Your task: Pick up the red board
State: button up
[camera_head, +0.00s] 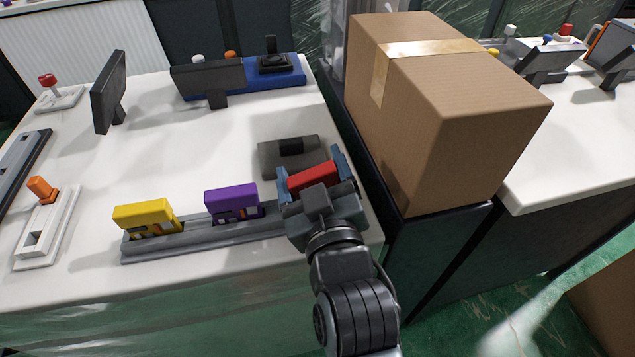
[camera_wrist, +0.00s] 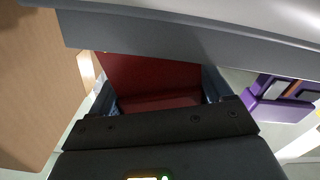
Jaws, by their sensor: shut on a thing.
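The red board (camera_head: 313,177) is between the two blue-grey fingers of my gripper (camera_head: 312,178), near the right edge of the white table. My gripper is shut on it. In the wrist view the red board (camera_wrist: 150,80) fills the space between the fingers, and a grey bar crosses in front of its far part. The lower part of the board is hidden by my gripper in the head view, so I cannot tell whether it touches the grey rack (camera_head: 190,236).
A purple board (camera_head: 231,200) and a yellow board (camera_head: 146,216) stand in the rack to the left. A grey block (camera_head: 275,155) lies behind my gripper. A large cardboard box (camera_head: 450,120) stands close on the right. Dark panels stand at the table's back.

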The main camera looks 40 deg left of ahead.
jog(key=c, duration=0.3)
jog(key=shift+c, duration=0.2)
jog(key=shift+r, duration=0.1)
